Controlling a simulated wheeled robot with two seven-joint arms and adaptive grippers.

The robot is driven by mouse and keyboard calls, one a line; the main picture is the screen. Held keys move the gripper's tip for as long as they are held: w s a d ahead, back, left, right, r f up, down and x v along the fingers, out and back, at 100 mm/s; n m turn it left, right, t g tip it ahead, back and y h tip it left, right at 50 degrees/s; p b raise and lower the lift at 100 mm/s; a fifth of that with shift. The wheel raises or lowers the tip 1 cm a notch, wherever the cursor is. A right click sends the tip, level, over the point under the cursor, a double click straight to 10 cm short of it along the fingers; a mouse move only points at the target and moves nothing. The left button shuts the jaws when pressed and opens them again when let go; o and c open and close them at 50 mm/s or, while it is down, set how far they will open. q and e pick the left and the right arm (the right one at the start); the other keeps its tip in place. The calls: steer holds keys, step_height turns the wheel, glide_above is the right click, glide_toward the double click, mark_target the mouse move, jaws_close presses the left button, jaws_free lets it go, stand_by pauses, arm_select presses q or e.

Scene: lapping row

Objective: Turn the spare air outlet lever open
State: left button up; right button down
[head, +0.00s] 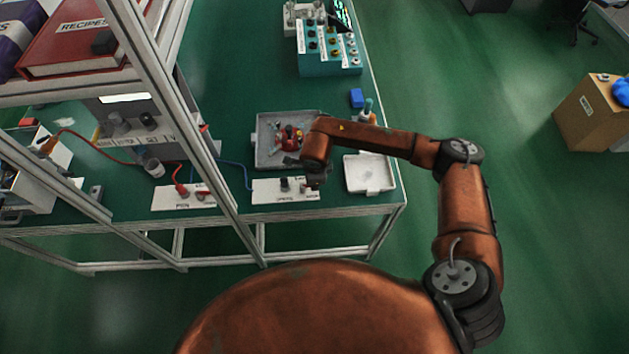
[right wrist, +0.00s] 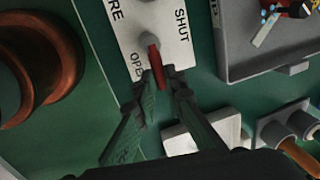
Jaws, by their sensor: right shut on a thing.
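The spare air outlet is a white panel; in the head view its plate (head: 268,192) lies near the bench's front edge, and in the right wrist view its face (right wrist: 128,22) shows the words "SHUT" and "OPEN". Its red lever (right wrist: 155,62) runs from the fitting down the picture, with its end beside the "OPEN" word and away from "SHUT". My right gripper (right wrist: 162,84) is shut on the lever's free end, one finger on each side. In the head view my right gripper (head: 314,182) is over the panel's right part, fingertips hard to make out. My left gripper is not in view.
A grey tray (head: 262,150) with red parts lies behind the panel, and a white tray (head: 370,186) stands right of it. A second white panel (head: 165,203) with a red hose is to the left. A frame post (head: 185,125) rises between.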

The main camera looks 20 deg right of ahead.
stand_by(0.5)
steer(key=c, duration=2)
jaws_free()
steer(key=shift+r, duration=0.1)
steer(key=r, duration=0.4)
steer(key=s+r, duration=0.1)
steer(key=r, duration=0.2)
steer(key=s+r, duration=0.1)
steer(key=r, duration=0.3)
steer(key=shift+s+a+r, duration=0.15)
steer(key=shift+a+r, duration=0.15)
steer(key=shift+a, duration=0.05)
